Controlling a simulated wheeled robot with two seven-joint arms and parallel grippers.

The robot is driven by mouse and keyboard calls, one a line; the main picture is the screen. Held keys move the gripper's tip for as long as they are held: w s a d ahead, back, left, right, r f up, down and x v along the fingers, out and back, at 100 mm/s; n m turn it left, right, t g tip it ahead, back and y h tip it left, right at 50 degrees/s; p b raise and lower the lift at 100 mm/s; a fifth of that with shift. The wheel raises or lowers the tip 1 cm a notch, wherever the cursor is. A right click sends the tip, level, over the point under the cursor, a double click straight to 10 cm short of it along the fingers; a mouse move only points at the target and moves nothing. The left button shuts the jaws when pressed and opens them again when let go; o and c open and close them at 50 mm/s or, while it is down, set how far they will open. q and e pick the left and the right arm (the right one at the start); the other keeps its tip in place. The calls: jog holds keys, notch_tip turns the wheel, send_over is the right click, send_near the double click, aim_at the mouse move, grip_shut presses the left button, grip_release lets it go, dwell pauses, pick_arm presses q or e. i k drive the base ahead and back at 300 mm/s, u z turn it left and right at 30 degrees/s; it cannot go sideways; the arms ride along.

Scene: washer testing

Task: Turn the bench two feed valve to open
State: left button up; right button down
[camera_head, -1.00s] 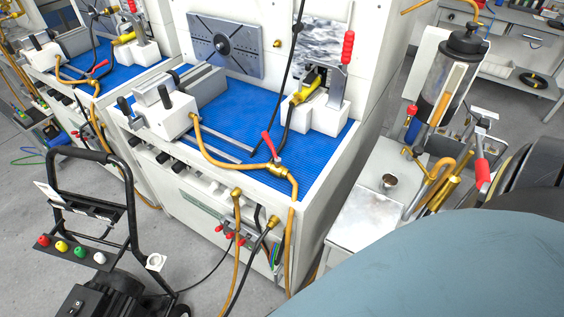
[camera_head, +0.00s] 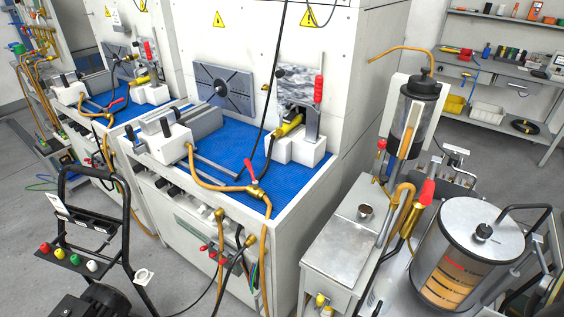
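The nearer test bench (camera_head: 187,235) has a blue ribbed mat (camera_head: 235,135) on top. A brass feed valve (camera_head: 255,191) with a red lever (camera_head: 250,169) sits at the mat's front edge, joined to orange hoses. Its lever is tilted up and to the left. A second bench stands further left with its own blue mat (camera_head: 103,112) and a smaller red-levered valve (camera_head: 114,104). I cannot read a bench number, so I cannot tell which is bench two. Neither of my grippers is in view.
A black-framed cart (camera_head: 125,225) stands before the nearer bench. A metal side table (camera_head: 345,240) with a small cup (camera_head: 366,211) and a clear cylindrical drum (camera_head: 468,255) stand at right. Shelves (camera_head: 500,75) are behind. Grey floor shows at lower left.

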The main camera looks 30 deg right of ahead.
aim_at(255, 183)
jog(key=z, duration=0.45)
jog(key=i, duration=1)
jog(key=u, duration=0.6)
